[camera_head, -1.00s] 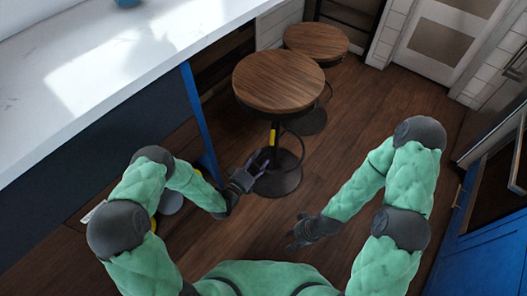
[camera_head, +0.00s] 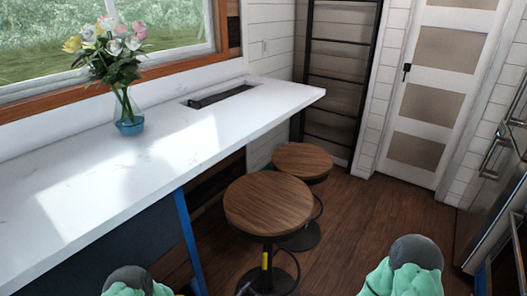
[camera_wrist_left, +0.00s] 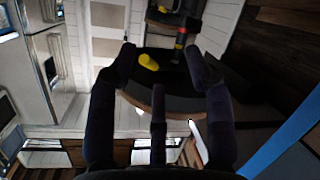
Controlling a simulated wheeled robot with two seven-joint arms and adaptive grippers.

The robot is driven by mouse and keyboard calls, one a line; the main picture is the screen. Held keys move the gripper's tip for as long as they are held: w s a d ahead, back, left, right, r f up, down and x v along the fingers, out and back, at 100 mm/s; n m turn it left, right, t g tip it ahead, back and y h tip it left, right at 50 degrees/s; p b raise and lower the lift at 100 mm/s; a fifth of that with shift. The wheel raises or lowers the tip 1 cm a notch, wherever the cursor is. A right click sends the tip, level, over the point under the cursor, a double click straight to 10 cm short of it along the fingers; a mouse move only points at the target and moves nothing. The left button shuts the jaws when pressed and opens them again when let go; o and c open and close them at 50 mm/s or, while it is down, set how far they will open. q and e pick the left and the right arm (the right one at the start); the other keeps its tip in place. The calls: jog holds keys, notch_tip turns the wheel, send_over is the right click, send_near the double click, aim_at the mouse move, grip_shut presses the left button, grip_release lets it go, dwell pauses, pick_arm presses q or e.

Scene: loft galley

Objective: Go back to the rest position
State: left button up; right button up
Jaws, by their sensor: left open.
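My left gripper (camera_wrist_left: 160,72) shows in the left wrist view with its dark fingers spread apart and nothing between them. Behind the fingers is the dark, round underside of a wooden stool (camera_wrist_left: 178,102), with a yellow part on it. In the head view only the tops of my two arms show at the bottom edge. The right gripper is out of view there.
Two round wooden stools (camera_head: 268,203) (camera_head: 302,160) stand beside the white counter (camera_head: 165,160). A vase of flowers (camera_head: 128,118) stands on the counter. A blue support (camera_head: 188,240) is under it. A panelled door (camera_head: 430,90) is at the back. Wooden floor (camera_head: 370,205) is clear right of the stools.

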pick_arm(q)
jog(key=s+a+g+y+p, duration=0.1)
jog(key=s+g, duration=0.5)
jog(key=s, duration=0.6)
jog(key=s+a+g+y+p, duration=0.2)
jog(key=s+g+p, duration=0.2)
jog(key=s, duration=0.8)
jog(key=g, duration=0.2)
jog(key=shift+s+f+g, duration=0.25)
jog(key=shift+f+g, duration=0.1)
jog(key=shift+g, duration=0.05)
